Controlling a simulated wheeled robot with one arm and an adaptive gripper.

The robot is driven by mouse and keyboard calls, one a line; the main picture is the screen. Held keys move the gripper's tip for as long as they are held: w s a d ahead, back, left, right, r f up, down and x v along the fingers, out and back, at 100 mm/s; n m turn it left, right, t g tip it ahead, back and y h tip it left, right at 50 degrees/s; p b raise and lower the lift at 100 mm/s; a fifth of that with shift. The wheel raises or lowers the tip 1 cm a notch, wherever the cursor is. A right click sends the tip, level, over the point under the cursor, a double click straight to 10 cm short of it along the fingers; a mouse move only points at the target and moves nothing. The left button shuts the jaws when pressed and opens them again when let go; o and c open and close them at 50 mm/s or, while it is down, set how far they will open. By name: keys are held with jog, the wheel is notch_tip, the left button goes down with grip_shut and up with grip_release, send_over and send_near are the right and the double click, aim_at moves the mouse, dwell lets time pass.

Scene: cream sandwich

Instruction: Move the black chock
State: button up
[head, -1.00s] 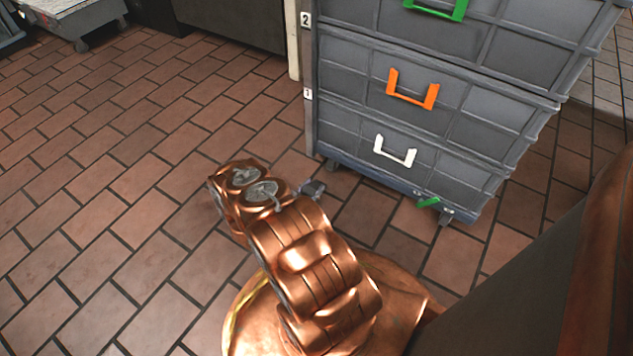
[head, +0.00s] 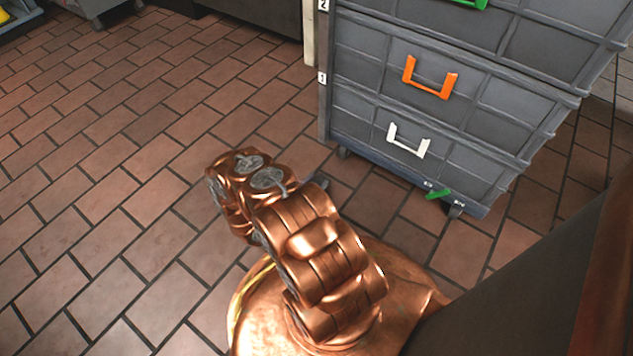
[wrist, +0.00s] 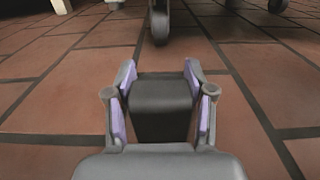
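In the wrist view, the black chock (wrist: 160,98) sits between the two fingers of my gripper (wrist: 159,72). The purple finger pads lie against its left and right sides, so the gripper looks shut on it. I cannot tell whether the chock touches the floor. In the head view, only a small grey piece of my gripper (head: 319,183) shows beyond my copper arm, and the chock is hidden there.
A wheeled stack of grey crates (head: 475,125) with coloured handles stands right of my gripper. A dark caster wheel (wrist: 160,26) stands just ahead of the chock. The tiled floor (head: 110,190) to the left is clear.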

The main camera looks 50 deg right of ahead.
aim_at(316, 182)
jog(key=o, duration=0.4)
jog(key=shift+o, duration=0.2)
jog(key=shift+r, duration=5.05)
